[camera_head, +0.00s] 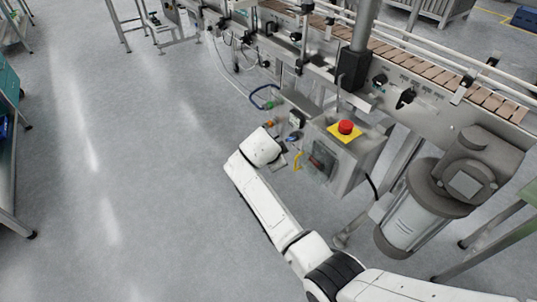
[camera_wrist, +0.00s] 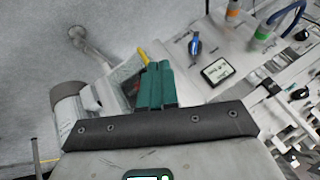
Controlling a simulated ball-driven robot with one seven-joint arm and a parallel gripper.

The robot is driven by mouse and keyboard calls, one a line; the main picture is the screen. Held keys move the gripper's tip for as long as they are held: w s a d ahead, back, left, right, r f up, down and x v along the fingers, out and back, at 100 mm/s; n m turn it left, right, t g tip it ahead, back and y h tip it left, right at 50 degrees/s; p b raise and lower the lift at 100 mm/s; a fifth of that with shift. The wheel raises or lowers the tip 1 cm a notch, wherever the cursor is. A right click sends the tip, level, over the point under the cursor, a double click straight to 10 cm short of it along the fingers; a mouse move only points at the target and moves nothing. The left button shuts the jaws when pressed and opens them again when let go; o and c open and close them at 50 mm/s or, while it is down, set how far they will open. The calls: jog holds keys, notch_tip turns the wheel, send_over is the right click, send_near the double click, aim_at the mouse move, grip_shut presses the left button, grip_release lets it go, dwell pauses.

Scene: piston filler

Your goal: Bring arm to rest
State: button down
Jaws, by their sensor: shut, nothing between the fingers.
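My white arm reaches from the lower right of the head view up to the machine's front. My gripper is at its end, mostly hidden there behind the wrist. In the wrist view the two green fingers of my gripper (camera_wrist: 156,84) are together and hold nothing. The grey control box (camera_head: 345,160) with a red emergency button (camera_head: 345,127) on a yellow plate stands just right of my wrist. A yellow handle (camera_head: 297,161) is close to my gripper, and I cannot tell whether they touch.
A conveyor (camera_head: 440,68) with brown slats runs along the top right. A large grey motor (camera_head: 410,219) stands at the lower right. The wrist view shows a blue knob (camera_wrist: 195,45) and a small dark-framed display (camera_wrist: 218,70). The grey floor (camera_head: 130,150) at left is clear.

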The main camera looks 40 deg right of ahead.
jog(key=shift+a+r, duration=0.1)
jog(key=shift+a, duration=0.05)
jog(key=s+a+f+n+g+y, duration=0.1)
jog(key=s+a+n+y, duration=0.15)
jog(key=s+n, duration=0.65)
jog(key=s+a+f+n+g+y, duration=0.1)
jog(key=s+a+f+n, duration=0.15)
jog(key=s, duration=1.15)
jog(key=s+a+f+n+g+y, duration=0.1)
jog(key=s+a+n+y, duration=0.15)
jog(key=s+n, duration=0.65)
jog(key=s+a+r+p, duration=0.1)
jog(key=s+r+p, duration=0.2)
jog(key=r+p, duration=0.4)
jog(key=s+a+r+p, duration=0.1)
jog(key=s+r+p, duration=0.2)
jog(key=r+p, duration=0.4)
notch_tip(320, 180, up, 2)
jog(key=shift+s+r+m, duration=0.1)
jog(key=shift+s+m, duration=0.15)
jog(key=shift+m, duration=0.1)
